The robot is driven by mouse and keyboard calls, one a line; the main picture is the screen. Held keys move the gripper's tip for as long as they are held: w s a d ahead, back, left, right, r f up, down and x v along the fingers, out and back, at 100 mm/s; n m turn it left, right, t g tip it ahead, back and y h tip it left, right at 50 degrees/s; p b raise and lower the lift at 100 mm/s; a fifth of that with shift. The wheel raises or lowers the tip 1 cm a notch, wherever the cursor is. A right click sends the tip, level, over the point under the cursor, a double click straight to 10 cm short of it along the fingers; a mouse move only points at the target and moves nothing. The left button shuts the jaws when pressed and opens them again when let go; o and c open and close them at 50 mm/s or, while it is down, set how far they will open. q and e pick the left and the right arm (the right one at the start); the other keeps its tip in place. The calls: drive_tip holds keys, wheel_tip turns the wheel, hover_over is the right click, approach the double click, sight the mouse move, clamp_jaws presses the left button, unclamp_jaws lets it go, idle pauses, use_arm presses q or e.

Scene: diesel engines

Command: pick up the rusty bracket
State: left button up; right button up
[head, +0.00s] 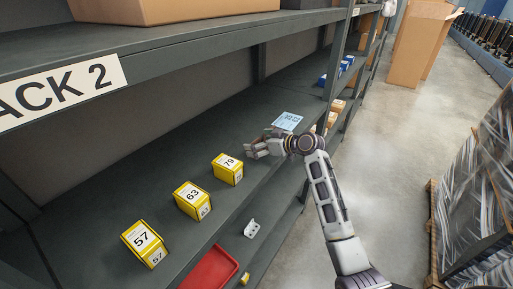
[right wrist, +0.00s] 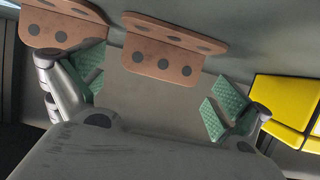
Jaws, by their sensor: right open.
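Two rusty, copper-brown angle brackets with dark holes show in the right wrist view. One bracket (right wrist: 160,48) lies upper middle, just beyond the gap between my fingers. The other bracket (right wrist: 62,27) is at upper left, partly behind my left-hand finger. My right gripper (right wrist: 150,92) is open and empty, its green pads spread apart. In the head view the right gripper (head: 254,149) reaches in over the shelf from the right, beyond the yellow boxes. I cannot make out the rusty brackets in the head view. My left gripper is not in view.
Several yellow boxes (head: 191,200) stand in a row on the shelf (head: 130,190); yellow also shows at right in the wrist view (right wrist: 285,105). A blue-white label (head: 287,121) lies beyond the gripper. A pale bracket (head: 251,228) and red bin (head: 210,270) are lower. An upper shelf overhangs.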

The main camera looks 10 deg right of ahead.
drive_tip(key=shift+x, duration=1)
drive_tip(key=c, duration=1.2)
drive_tip(key=shift+r, duration=0.1)
drive_tip(key=shift+r+b, duration=0.95)
drive_tip(key=shift+r, duration=4)
